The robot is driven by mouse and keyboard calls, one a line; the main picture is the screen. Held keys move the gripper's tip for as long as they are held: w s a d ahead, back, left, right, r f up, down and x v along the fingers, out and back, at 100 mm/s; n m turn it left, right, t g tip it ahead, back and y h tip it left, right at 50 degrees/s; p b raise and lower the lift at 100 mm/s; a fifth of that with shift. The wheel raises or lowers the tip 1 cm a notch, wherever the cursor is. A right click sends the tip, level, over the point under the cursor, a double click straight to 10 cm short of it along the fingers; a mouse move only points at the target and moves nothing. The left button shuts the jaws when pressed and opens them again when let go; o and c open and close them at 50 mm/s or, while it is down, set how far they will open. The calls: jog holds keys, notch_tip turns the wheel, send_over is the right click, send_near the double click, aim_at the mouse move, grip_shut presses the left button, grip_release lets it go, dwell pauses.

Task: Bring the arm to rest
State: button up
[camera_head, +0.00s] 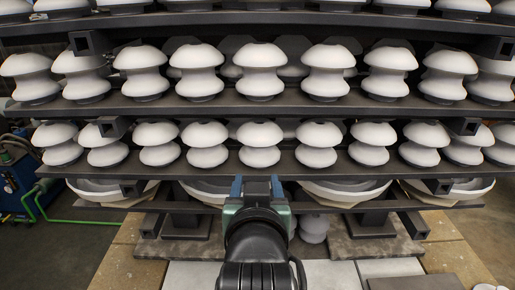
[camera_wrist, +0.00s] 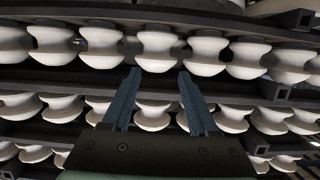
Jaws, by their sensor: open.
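My gripper (camera_head: 257,182) is in the lower middle of the head view, in front of the rack of insulators. Its two blue fingers stand apart with nothing between them. In the wrist view the open fingers (camera_wrist: 156,75) point toward a row of white insulators (camera_wrist: 157,48). I cannot tell the exact gap between the fingertips and the rack. My dark arm stretches from the bottom edge of the head view up to the gripper.
Dark shelves (camera_head: 262,107) carry several rows of white insulators (camera_head: 260,72). Large white bowl-shaped pieces (camera_head: 345,191) sit under the lower shelf. A blue machine (camera_head: 14,180) with a green hose (camera_head: 75,220) stands at left. Pale floor slabs (camera_head: 192,275) lie below.

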jog(key=s+r+t, duration=0.4)
jog(key=r, duration=0.6)
jog(key=s+r+t, duration=0.4)
jog(key=s+r, duration=0.1)
jog(key=r, duration=0.5)
jog(key=s+r+t, duration=0.4)
jog(key=s+r, duration=0.1)
jog(key=r, duration=0.6)
jog(key=shift+w+r, duration=0.1)
